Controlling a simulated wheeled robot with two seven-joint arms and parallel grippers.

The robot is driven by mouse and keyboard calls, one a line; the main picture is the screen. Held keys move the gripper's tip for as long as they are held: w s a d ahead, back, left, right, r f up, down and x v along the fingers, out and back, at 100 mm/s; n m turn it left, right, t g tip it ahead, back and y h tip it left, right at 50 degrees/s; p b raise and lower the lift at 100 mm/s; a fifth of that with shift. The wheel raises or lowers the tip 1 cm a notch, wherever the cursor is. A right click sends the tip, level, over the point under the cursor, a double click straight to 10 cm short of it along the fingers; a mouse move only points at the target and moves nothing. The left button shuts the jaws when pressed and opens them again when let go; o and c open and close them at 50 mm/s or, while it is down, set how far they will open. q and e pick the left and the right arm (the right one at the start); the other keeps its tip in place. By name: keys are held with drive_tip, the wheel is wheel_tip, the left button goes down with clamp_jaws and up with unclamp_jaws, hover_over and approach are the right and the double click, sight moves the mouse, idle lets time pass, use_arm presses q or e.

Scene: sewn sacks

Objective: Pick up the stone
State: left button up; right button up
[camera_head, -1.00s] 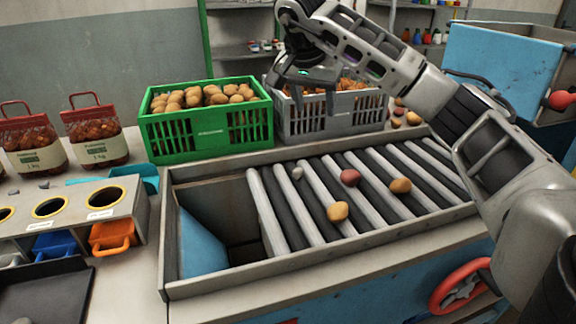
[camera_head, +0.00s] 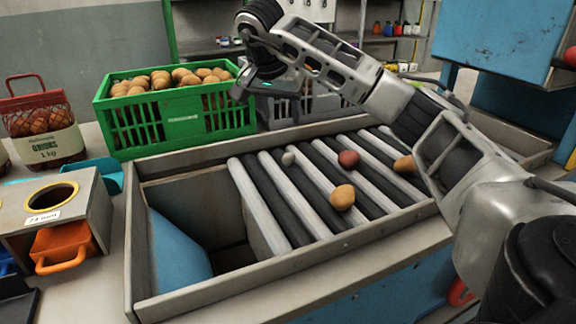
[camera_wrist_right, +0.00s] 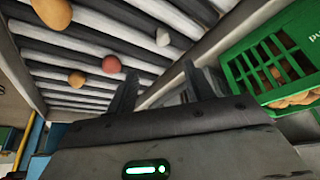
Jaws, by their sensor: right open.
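The stone (camera_head: 288,158) is a small, pale grey lump lying on the roller bed, left of a reddish potato. It also shows in the right wrist view (camera_wrist_right: 162,37), ahead of the fingers and between their lines. My right gripper (camera_head: 268,88) is above and behind the stone, in front of the grey crate and beside the green one. Its two fingers (camera_wrist_right: 159,78) stand apart with nothing between them. My left gripper is not in view.
A reddish potato (camera_head: 348,159) and yellowish potatoes (camera_head: 342,197) lie on the rollers (camera_head: 262,205). A green crate (camera_head: 180,132) of potatoes stands behind, next to a grey crate (camera_head: 310,108). An open chute (camera_head: 180,245) is left of the rollers. A metal rim surrounds the bed.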

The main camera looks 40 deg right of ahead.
hover_over(287, 156)
drive_tip(key=s+a, duration=0.2)
drive_tip(key=f, duration=0.8)
drive_tip(key=shift+w+d+f, duration=0.15)
drive_tip(key=shift+w+d, duration=0.1)
drive_tip(key=shift+a+x, duration=0.2)
drive_tip(key=shift+x, duration=1.15)
drive_tip(key=shift+a+x, duration=0.15)
drive_tip(key=shift+x, duration=1.2)
drive_tip(key=shift+w+f, duration=0.1)
drive_tip(key=shift+c, duration=0.3)
drive_tip(key=c, duration=1)
